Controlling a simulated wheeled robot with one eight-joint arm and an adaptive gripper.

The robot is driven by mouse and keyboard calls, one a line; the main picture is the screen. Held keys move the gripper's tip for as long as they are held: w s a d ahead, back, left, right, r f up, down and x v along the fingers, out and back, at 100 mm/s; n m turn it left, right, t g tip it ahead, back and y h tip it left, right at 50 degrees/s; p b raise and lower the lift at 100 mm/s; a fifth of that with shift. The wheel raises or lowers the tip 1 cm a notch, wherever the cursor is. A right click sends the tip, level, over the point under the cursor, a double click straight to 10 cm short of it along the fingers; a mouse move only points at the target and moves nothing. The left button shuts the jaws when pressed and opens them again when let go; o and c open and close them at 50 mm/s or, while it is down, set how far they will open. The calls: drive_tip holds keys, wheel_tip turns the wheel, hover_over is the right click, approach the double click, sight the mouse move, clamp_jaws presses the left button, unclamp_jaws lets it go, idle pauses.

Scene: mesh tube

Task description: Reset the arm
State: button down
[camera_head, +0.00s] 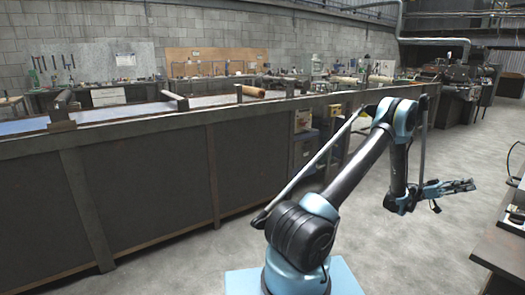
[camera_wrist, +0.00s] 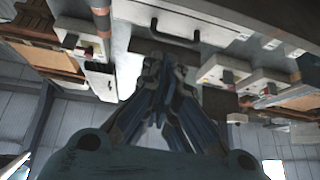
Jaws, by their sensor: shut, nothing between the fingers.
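My gripper (camera_head: 468,186) is at the end of my arm in the head view, at the right. The arm rises from its base, bends at the elbow and comes down, and the gripper points to the right over the open floor. In the wrist view my gripper (camera_wrist: 158,62) has its fingers drawn together, with nothing between them. It touches nothing that I can see.
A long dark workbench (camera_head: 150,185) runs along the left and back. A dark table (camera_head: 500,250) stands at the lower right, near the gripper. Grey concrete floor (camera_head: 400,250) lies free between them. The wrist view shows white cabinets with dark handles (camera_wrist: 175,32).

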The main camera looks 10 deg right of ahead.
drive_tip(key=w+a+r+n+t+h, duration=0.1)
drive_tip(key=w+a+r+n+t, duration=0.35)
drive_tip(key=w+r, duration=0.25)
drive_tip(key=w+a+r+n+t, duration=0.2)
drive_tip(key=w+a+n+t, duration=0.2)
drive_tip(key=a, duration=0.3)
drive_tip(key=w+a+r+n+t, duration=0.3)
drive_tip(key=w+a+n+t, duration=0.15)
drive_tip(key=a, duration=0.25)
drive_tip(key=s+a+f+n+t+y, duration=0.1)
drive_tip(key=a+f+n+t+y, duration=0.15)
drive_tip(key=a, duration=0.85)
drive_tip(key=s+a+f+n+t+y, duration=0.1)
drive_tip(key=a+n+t+y, duration=0.2)
drive_tip(key=a, duration=0.8)
drive_tip(key=s+a+f+n+t+y, duration=0.1)
drive_tip(key=a+f+n+t, duration=0.2)
drive_tip(key=a, duration=0.8)
drive_tip(key=s+a+f+n+t+y, duration=0.1)
drive_tip(key=s+a+f+n+y, duration=0.2)
drive_tip(key=a, duration=0.7)
drive_tip(key=s+a+f+n+t+y, duration=0.1)
drive_tip(key=s+a+f+n+y, duration=0.2)
drive_tip(key=a, duration=0.8)
drive_tip(key=s+f+n, duration=0.2)
drive_tip(key=s, duration=0.1)
drive_tip(key=shift+s+a+f+n+t, duration=0.3)
drive_tip(key=shift+s+f+n+t, duration=0.05)
drive_tip(key=shift+s, duration=0.05)
